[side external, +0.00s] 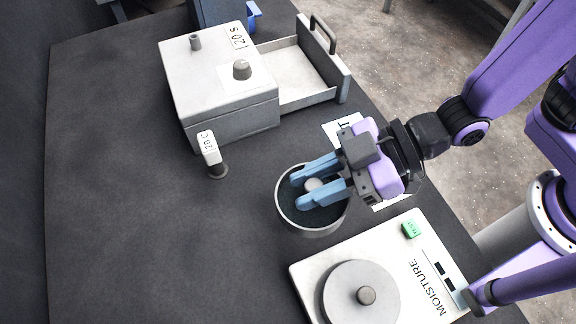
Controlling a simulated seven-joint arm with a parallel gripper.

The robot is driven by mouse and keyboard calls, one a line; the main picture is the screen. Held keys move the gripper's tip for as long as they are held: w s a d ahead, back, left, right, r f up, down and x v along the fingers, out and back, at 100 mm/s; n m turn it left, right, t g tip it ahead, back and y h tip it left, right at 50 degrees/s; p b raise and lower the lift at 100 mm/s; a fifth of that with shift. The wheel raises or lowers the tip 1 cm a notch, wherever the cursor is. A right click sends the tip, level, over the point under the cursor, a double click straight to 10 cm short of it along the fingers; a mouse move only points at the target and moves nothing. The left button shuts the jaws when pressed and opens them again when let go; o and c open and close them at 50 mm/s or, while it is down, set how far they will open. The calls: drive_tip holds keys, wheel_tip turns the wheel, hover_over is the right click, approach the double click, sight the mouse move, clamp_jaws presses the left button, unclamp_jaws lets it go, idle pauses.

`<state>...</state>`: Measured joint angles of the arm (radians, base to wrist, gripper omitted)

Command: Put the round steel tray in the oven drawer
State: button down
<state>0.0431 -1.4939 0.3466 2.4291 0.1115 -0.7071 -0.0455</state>
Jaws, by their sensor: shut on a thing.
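The round steel tray (310,231) is a shallow dish with a dark inside and a pale round knob (313,185) at its middle. It is at the centre of the side external view, on or just above the dark bench; I cannot tell which. My gripper (301,190) reaches in from the right, its two blue fingers shut on the knob from either side. The fingers hide part of the tray. The white oven (215,95) is at the upper left. Its drawer (297,77) is pulled out to the right, open and empty, with a dark handle at its far end.
A small "20 C" sign on a post (210,150) stands between the oven and the tray. A white moisture device (415,275) with a round lid (360,300) is at the lower right. A paper label lies under my gripper. The left bench is clear.

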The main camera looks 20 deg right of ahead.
drive_tip(key=w+d+r+m+t+h, duration=0.1)
drive_tip(key=w+d+m+t+h, duration=0.45)
drive_tip(key=w+d, duration=0.55)
drive_tip(key=w+d+r+m+t+h, duration=0.1)
drive_tip(key=w+d+m+t+h, duration=0.45)
drive_tip(key=w, duration=0.85)
drive_tip(key=m+g+y, duration=0.2)
hover_over(283, 77)
drive_tip(key=f, duration=0.9)
drive_tip(key=shift+s+d+f, duration=0.1)
drive_tip(key=shift+s, duration=0.15)
drive_tip(key=shift+w+f, duration=0.15)
drive_tip(key=shift+f, duration=1.65)
drive_tip(key=shift+f, duration=0.1)
drive_tip(key=c, duration=0.9)
unclamp_jaws()
